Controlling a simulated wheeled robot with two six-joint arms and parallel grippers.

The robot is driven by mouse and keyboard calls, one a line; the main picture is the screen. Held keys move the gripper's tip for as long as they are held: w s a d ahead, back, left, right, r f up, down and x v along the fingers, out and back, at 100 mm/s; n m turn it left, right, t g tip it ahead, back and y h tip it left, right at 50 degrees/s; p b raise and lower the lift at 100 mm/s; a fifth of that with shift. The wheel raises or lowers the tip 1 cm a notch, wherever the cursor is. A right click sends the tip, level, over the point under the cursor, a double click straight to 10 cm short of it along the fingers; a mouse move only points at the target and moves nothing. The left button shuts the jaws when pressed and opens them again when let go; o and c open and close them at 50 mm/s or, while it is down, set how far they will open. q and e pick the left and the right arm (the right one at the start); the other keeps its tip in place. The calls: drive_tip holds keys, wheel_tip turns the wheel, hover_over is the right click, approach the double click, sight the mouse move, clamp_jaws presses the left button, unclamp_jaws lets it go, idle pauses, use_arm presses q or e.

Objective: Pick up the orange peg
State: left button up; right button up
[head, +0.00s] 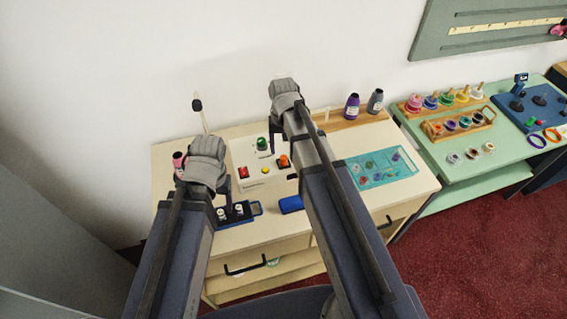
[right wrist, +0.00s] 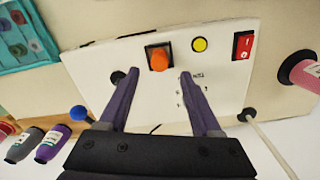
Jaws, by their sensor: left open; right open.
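The orange peg (head: 284,160) stands upright on the right part of a white panel box (head: 250,185) on the wooden counter. In the right wrist view the peg (right wrist: 159,58) shows just beyond and between the fingertips of my right gripper (right wrist: 160,77), which is open and empty. I cannot tell whether the fingers touch it. In the head view my right gripper (head: 284,132) is above the back of the box, partly hidden by its own arm. My left gripper (head: 205,188) is open and empty over the counter's left side.
The box also carries a green knob (head: 262,143), a yellow button (head: 265,170) and a red switch (head: 243,172). A pink bottle (head: 178,160) stands left. Purple (head: 352,106) and grey (head: 375,101) bottles stand behind. A teal tray (head: 412,172) and a blue block (head: 290,204) lie nearby.

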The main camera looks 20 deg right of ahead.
sight(283, 157)
drive_tip(key=f+b, duration=0.3)
drive_tip(key=f, duration=0.1)
drive_tip(key=shift+s, duration=0.3)
drive_tip(key=shift+r, duration=0.1)
drive_tip(key=shift+c, duration=0.2)
clamp_jaws()
